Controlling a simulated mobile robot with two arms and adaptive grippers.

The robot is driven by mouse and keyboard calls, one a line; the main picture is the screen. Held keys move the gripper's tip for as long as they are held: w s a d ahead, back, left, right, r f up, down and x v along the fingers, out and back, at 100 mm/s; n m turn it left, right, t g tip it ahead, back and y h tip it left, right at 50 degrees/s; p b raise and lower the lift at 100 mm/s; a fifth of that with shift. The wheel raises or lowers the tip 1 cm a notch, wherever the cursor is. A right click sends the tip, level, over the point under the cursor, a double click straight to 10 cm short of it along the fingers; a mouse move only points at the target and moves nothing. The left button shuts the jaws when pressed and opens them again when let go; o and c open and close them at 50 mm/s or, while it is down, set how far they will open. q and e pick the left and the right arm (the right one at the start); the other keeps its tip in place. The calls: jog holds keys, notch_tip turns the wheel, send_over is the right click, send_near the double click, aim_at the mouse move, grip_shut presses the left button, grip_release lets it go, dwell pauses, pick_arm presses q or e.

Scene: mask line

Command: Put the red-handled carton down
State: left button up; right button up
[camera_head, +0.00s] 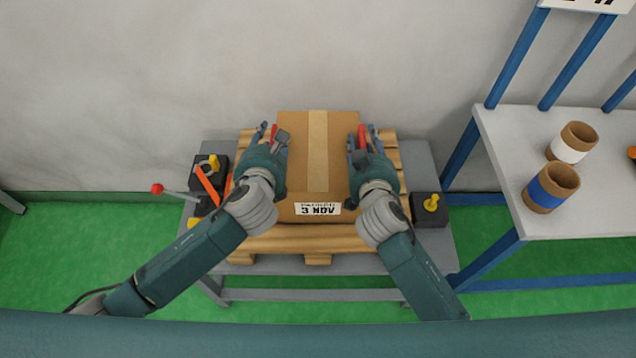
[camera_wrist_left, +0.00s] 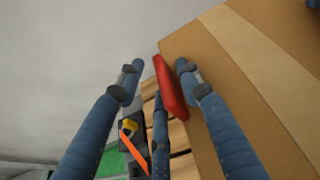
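The brown carton (camera_head: 318,172) with a pale tape strip and a white label sits upright over a wooden pallet (camera_head: 270,243), apparently resting on it; its underside is hidden. A red handle (camera_head: 274,131) is on its left side and another (camera_head: 362,137) on its right. My left gripper (camera_head: 272,136) is at the left handle, fingers spread. In the left wrist view, the red handle (camera_wrist_left: 170,88) lies between the spread fingers, close to one, with a clear gap to another. My right gripper (camera_head: 364,144) is at the right handle, fingers apparently spread, partly hidden by the hand.
The pallet lies on a grey table (camera_head: 415,165). A red-knobbed lever (camera_head: 158,189) and an orange-barred box stand left; a box with a yellow knob (camera_head: 431,203) stands right. A shelf (camera_head: 590,215) with two ringed cylinders is further right. A wall is behind.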

pick_arm(q)
jog(key=shift+s, duration=0.1)
jog(key=shift+s+d+r, duration=0.1)
jog(key=shift+s+r, duration=0.05)
jog(key=shift+s, duration=0.05)
pick_arm(e)
jog(key=shift+a, duration=0.1)
jog(key=shift+s+r, duration=0.1)
jog(key=shift+s, duration=0.15)
pick_arm(q)
jog(key=v, duration=1.1)
jog(key=shift+s, duration=0.2)
pick_arm(e)
jog(key=v, duration=1.1)
jog(key=shift+s+r, duration=0.15)
jog(key=shift+s, duration=0.15)
pick_arm(q)
jog(key=shift+s, duration=0.1)
